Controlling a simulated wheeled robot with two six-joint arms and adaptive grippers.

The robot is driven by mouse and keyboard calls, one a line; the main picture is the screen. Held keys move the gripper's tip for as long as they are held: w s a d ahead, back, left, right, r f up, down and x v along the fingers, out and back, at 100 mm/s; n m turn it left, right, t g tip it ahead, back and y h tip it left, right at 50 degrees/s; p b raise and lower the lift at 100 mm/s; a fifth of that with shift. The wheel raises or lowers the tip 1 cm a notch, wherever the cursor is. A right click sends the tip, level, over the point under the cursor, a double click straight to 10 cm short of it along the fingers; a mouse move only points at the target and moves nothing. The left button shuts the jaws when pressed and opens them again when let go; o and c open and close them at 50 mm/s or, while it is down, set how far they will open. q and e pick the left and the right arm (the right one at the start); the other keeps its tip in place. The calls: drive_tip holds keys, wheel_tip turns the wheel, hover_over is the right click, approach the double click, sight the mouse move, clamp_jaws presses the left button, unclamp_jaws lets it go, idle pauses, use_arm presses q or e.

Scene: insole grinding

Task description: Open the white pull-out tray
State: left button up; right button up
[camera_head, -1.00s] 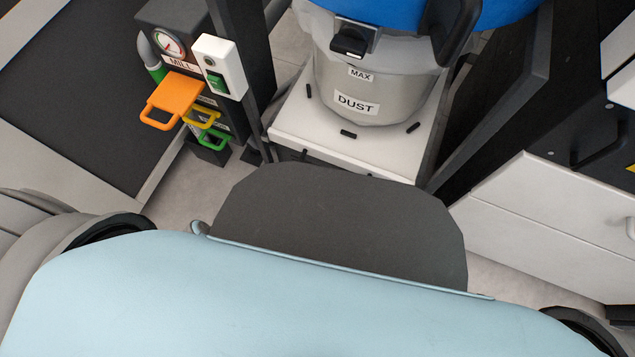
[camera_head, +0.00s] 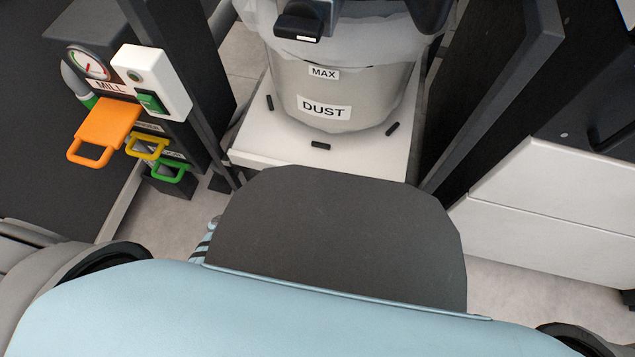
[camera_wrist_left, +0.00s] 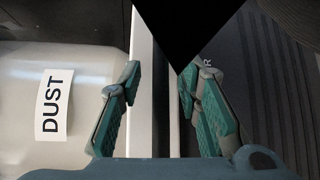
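The white pull-out tray (camera_head: 275,151) lies low between two dark uprights in the head view. A clear dust bin (camera_head: 345,85) labelled DUST stands on it. The dark front part of my own body hides the tray's front edge. In the left wrist view, my left gripper (camera_wrist_left: 160,85) is open, with its teal fingers apart. A white upright strip (camera_wrist_left: 143,45), seemingly the tray's front edge, shows between or just behind the fingers. I cannot tell whether they touch it. The bin also shows at the left there. My right gripper is in neither view.
At the left of the head view stands a dark mill post with a gauge (camera_head: 88,62), a white switch box (camera_head: 150,82) and orange (camera_head: 105,125), yellow and green handles. White drawers (camera_head: 545,200) stand at the right. Pale floor shows on both sides.

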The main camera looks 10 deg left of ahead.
use_arm(q)
drive_tip(key=shift+d, duration=0.1)
clamp_jaws()
drive_tip(key=shift+s, duration=0.1)
idle(0.3)
